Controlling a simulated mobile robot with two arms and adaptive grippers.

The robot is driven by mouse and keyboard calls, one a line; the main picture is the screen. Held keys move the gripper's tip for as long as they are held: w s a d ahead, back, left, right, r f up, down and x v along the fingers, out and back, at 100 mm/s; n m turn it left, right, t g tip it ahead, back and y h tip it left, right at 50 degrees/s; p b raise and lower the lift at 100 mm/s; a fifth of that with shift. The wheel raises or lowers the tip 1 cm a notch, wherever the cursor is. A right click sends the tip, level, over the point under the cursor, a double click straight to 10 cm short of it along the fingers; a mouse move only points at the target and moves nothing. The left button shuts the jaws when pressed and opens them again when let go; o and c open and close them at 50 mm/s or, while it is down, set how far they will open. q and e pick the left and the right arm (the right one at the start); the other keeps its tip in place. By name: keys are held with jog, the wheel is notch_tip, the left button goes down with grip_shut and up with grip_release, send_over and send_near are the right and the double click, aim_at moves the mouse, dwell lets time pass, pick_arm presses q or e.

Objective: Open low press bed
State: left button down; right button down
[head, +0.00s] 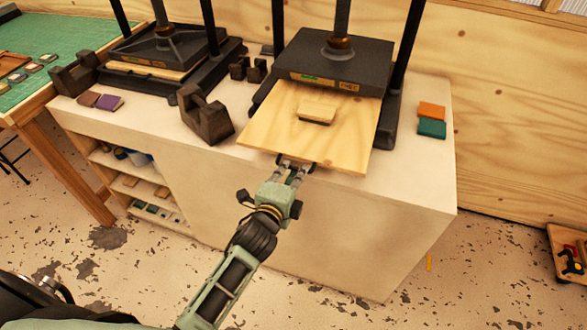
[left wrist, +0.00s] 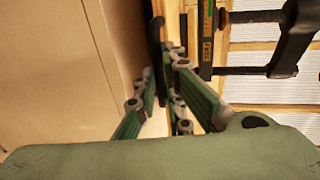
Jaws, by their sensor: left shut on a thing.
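The press bed (head: 270,135) is a pale wooden board that sticks out toward me from under the dark platen (head: 330,65) of the right-hand press. A small wooden block with a dark base (head: 317,112) lies on the board. My left gripper (head: 296,166) is at the board's front edge, shut on the dark handle there. The fingers partly hide the handle. In the left wrist view my left gripper (left wrist: 172,75) reaches to the same edge, with the grip itself hard to make out. My right gripper is not in view.
A second press (head: 165,50) stands at the left on the same pale cabinet (head: 330,235). A dark tape dispenser (head: 205,117) stands left of the board. An orange block (head: 431,111) and a green block (head: 431,128) lie at the right. The floor in front is mostly clear.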

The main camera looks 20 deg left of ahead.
pick_arm(q)
jog(key=shift+s, duration=0.75)
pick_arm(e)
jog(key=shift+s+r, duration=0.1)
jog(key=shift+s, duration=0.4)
pick_arm(q)
jog(key=c, duration=1.8)
grip_release()
jog(key=shift+c, duration=0.2)
jog(key=v, duration=1.2)
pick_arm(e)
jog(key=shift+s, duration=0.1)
pick_arm(q)
jog(key=shift+f, duration=0.1)
